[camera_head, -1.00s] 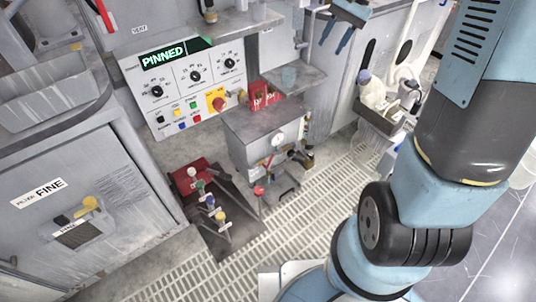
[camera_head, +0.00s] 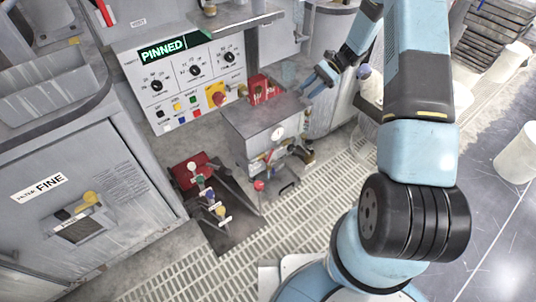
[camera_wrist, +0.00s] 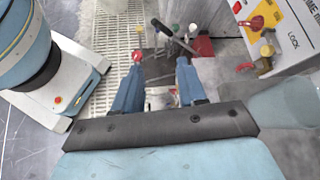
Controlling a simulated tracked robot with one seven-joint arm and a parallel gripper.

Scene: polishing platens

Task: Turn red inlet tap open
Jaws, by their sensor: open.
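A red round knob (camera_head: 259,185) stands at the lower front of the grey box (camera_head: 262,118), near a white dial gauge; I take it to be the red tap. A red knob also shows in the wrist view (camera_wrist: 137,56), just beyond the left fingertip. My gripper (camera_head: 311,85) is open above the box's right back side in the head view. In the wrist view its two blue fingers (camera_wrist: 157,62) stand apart with nothing held between them. The knob's angle is too small to tell.
A dark sloped stand (camera_head: 222,228) with several coloured levers sits left of the knob. A panel reading PINNED (camera_head: 190,75) stands behind. Red items (camera_head: 262,88) and a translucent cup (camera_head: 288,74) are by the box top. Pale slotted floor grating (camera_head: 300,215) lies in front.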

